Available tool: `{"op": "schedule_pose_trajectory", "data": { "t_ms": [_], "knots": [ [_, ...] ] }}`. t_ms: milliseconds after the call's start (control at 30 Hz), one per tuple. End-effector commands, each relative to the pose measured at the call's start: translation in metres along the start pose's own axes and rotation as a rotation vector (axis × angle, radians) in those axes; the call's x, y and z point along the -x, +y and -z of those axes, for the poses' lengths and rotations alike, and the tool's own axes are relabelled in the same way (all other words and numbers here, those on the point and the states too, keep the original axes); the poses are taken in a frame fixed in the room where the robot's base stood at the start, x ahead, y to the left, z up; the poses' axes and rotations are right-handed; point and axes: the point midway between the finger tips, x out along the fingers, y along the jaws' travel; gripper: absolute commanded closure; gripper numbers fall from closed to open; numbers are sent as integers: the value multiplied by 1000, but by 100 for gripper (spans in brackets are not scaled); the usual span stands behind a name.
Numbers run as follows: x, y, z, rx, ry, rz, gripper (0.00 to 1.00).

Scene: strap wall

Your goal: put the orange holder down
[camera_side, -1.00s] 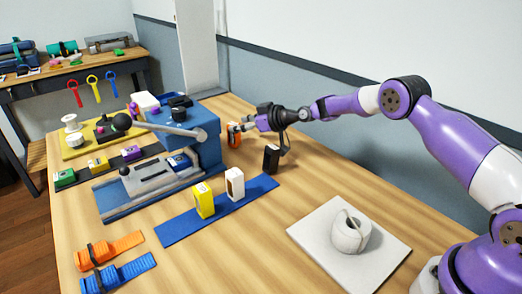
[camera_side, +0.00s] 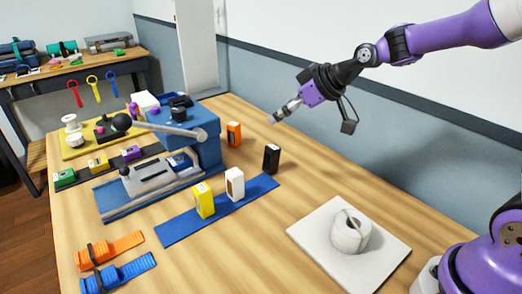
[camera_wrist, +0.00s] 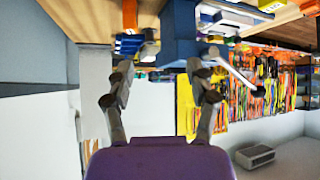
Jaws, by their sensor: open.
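The orange holder (camera_side: 234,134) stands upright on the wooden table, just right of the blue press. My gripper (camera_side: 274,120) is open and empty in the side view, raised above the table and up to the right of the orange holder, apart from it. In the wrist view, the two fingers of my gripper (camera_wrist: 168,84) are spread with nothing between them. An orange block (camera_wrist: 130,15) shows near the top of the wrist view, which looks upside down; I cannot be sure that it is the holder.
A black holder (camera_side: 271,158) stands right of the press. White (camera_side: 234,184) and yellow (camera_side: 204,200) holders stand on a blue strip (camera_side: 178,228). The blue press (camera_side: 196,135) has a long lever. A white pot sits on a pale board (camera_side: 322,262). The table's right middle is clear.

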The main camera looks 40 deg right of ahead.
Motion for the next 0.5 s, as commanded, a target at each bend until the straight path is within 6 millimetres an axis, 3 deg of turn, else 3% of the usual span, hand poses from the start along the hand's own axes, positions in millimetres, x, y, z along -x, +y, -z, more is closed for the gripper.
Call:
{"op": "schedule_pose_trajectory", "data": {
  "t_ms": [33,200,333,500],
  "knots": [
    [25,-13,-5,-9,-38,-23,36],
    [96,-44,-53,-118,-194,-113,36],
    [132,-59,-93,-212,-273,-169,36],
    [153,-68,-124,-291,-325,-208,36]
  ]
}}
